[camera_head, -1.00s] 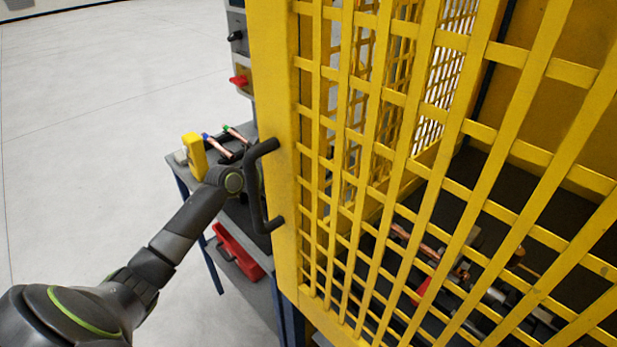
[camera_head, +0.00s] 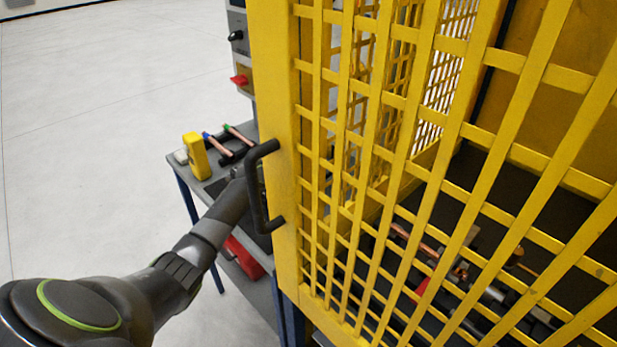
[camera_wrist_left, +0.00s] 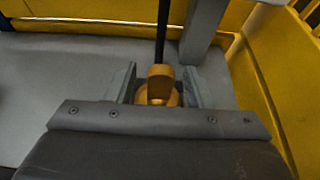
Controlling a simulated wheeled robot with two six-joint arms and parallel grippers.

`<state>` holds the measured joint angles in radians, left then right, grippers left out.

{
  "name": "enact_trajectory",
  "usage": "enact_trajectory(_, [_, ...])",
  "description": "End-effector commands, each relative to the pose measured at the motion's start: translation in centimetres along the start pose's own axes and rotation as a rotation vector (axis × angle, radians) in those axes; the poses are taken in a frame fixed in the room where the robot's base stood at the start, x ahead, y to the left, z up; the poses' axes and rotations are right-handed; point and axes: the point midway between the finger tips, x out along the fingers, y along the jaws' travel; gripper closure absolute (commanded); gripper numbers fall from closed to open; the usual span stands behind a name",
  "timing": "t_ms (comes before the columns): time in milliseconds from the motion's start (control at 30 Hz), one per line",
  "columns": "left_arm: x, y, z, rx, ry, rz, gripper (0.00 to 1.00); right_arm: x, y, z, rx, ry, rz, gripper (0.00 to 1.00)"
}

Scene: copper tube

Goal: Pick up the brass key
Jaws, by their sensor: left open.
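The brass key (camera_wrist_left: 160,82) shows in the left wrist view as a gold upright piece over a round brass-coloured base. My left gripper (camera_wrist_left: 159,74) is open, with one finger on each side of the key. The fingers look apart from it, with gaps at both sides. In the head view my left arm reaches up behind the black door handle (camera_head: 262,188). The gripper's fingers and the key are hidden there behind the handle and the yellow post. My right gripper is not in view.
A yellow mesh cage door (camera_head: 380,170) fills the right of the head view. Behind it lie copper parts. A grey bench (camera_head: 247,130) holds a yellow meter (camera_head: 196,157) and copper pieces with coloured ends. A red case (camera_head: 241,258) sits lower. Open floor lies left.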

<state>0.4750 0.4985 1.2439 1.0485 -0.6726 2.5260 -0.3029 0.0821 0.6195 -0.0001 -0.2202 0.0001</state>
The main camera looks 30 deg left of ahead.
Motion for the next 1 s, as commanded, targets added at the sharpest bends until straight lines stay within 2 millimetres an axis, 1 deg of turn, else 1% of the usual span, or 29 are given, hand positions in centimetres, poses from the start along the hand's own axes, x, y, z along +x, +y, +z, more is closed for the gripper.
enact_trajectory(100, [0.0,0.0,0.0,0.0,0.0,0.0,0.53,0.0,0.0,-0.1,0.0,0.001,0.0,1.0])
enact_trajectory(467, [-0.1,0.0,0.0,0.0,0.0,0.0,1.0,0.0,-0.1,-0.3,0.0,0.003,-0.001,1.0])
enact_trajectory(767, [-0.2,0.0,0.3,0.002,-0.002,0.0,1.0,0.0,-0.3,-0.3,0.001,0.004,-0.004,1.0])
enact_trajectory(867, [-0.6,0.1,1.4,0.004,-0.003,0.0,1.0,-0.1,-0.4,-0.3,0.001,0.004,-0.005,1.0])
enact_trajectory(1000, [-1.6,0.1,4.0,0.006,-0.005,0.0,1.0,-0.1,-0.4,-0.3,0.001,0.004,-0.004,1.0])
